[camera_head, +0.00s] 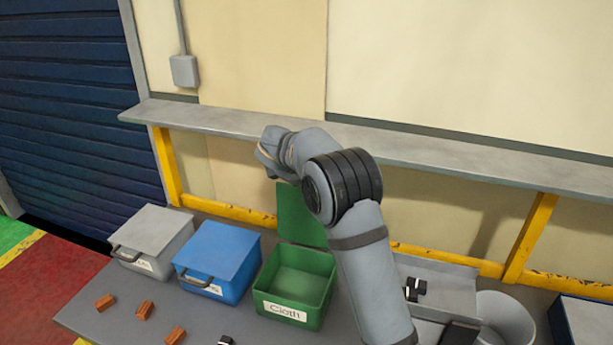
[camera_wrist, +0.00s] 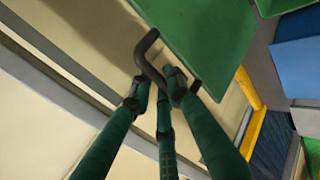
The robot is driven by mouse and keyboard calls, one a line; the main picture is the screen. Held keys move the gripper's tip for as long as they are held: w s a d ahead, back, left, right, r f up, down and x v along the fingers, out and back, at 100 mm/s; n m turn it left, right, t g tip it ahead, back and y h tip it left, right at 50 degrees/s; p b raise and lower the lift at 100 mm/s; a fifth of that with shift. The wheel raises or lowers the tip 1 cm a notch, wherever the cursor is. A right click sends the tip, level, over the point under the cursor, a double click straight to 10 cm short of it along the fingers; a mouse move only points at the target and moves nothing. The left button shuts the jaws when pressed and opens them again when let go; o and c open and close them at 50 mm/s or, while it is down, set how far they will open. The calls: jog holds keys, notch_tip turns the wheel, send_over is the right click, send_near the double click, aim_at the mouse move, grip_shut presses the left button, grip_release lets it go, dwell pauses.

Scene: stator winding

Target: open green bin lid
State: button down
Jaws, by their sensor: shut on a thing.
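The green bin (camera_head: 292,281), labelled "Cloth", stands on the table in the head view. Its inside shows and looks empty. Its green lid (camera_head: 297,214) is raised at the back of the bin, partly hidden behind my arm. In the wrist view the lid (camera_wrist: 205,40) fills the upper middle, with its dark bent handle (camera_wrist: 148,62) at the edge. My gripper (camera_wrist: 160,92) has its dark green fingers at this handle and is shut on it. In the head view the fingers are hidden behind my arm.
A closed blue bin (camera_head: 218,258) and a closed grey bin (camera_head: 152,240) stand left of the green bin. Several brown blocks (camera_head: 145,310) lie in front. A grey tray (camera_head: 440,285) and a round container (camera_head: 507,320) are right of my arm. A grey ledge (camera_head: 430,158) runs along the wall behind.

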jog(key=shift+f, duration=0.15)
jog(key=c, duration=1.8)
grip_release()
jog(key=shift+o, duration=0.2)
jog(key=v, duration=1.2)
jog(key=shift+w+f, duration=0.1)
jog(key=x, duration=1.1)
